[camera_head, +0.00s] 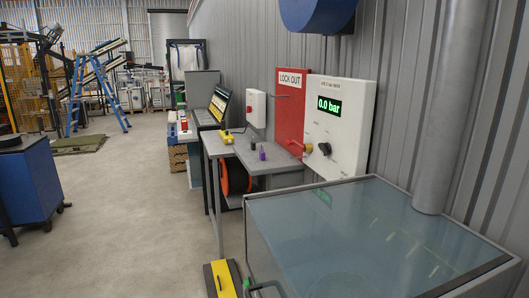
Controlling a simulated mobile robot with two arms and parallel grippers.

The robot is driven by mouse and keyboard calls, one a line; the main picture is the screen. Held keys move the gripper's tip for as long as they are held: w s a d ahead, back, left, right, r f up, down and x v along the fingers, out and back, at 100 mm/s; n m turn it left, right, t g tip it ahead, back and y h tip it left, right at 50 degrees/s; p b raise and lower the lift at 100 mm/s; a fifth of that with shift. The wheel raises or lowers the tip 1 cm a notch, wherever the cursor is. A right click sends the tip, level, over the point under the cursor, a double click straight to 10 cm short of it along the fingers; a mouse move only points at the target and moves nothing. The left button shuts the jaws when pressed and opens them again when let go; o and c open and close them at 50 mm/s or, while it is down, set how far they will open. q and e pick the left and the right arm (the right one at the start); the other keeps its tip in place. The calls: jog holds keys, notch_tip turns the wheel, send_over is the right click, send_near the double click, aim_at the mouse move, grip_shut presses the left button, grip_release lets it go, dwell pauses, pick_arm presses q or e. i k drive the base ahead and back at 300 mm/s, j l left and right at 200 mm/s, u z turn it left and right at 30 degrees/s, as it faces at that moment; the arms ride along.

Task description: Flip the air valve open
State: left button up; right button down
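A white wall panel (350,108) on the right carries a lit green display (330,106) reading 0.0 bar. Below the display are a dark round knob (325,148) and, to its left, a small yellow-orange fitting (308,148) with a red part reaching left. These are small, and I cannot tell which is the air valve or how its lever stands. A red LOCK OUT board (290,100) hangs just left of the panel. Neither of my grippers shows in the head view.
A glass-topped grey cabinet (370,230) stands in front of the panel. A yellow-and-black box (222,280) is on the floor.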

aim_at(287, 143)
jog(key=i+j+z, duration=0.1)
jog(key=j, duration=0.3)
jog(key=i+j, duration=0.25)
jog(key=j, duration=0.15)
jog(key=i+j+z, duration=0.15)
jog(key=j, duration=0.25)
jog(key=i+j+z, duration=0.1)
jog(key=j, duration=0.35)
jog(key=i+j, duration=0.15)
jog(key=j, duration=0.3)
jog(key=i+j+z, duration=0.15)
jog(key=i+j, duration=0.2)
jog(key=i, duration=0.3)
jog(key=i+j+z, duration=0.15)
jog(key=i+j, duration=0.3)
jog(key=i, duration=0.2)
jog(key=i+j+z, duration=0.15)
jog(key=i+j, duration=0.35)
jog(key=i, duration=0.1)
